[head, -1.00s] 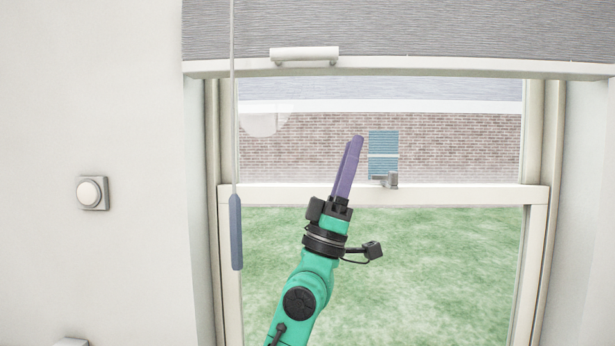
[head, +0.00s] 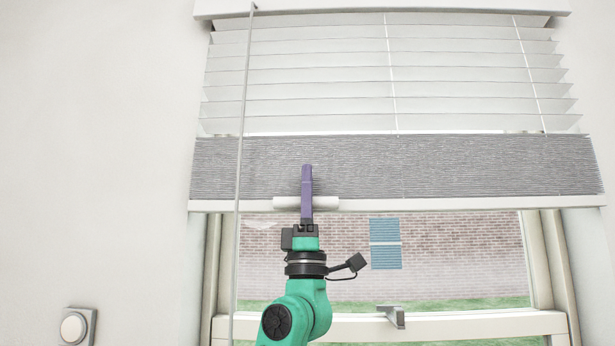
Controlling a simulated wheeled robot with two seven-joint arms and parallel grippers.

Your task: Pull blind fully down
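The blind (head: 420,165) hangs partly down over the window, with open white slats above and a grey stacked band below. Its white bottom rail (head: 450,204) lies above the middle of the window. A white bar handle (head: 325,203) is on this rail, left of centre. My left gripper (head: 306,170) points upward, and its purple fingers overlap the handle in the head view. The fingers line up one behind the other, so I cannot tell their gap or whether they touch the handle. My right gripper is out of view.
A thin wand (head: 243,120) hangs at the left of the blind. A window latch (head: 393,316) sits on the middle sash rail (head: 450,325). A round wall knob (head: 74,327) is at lower left. The window below the blind is clear.

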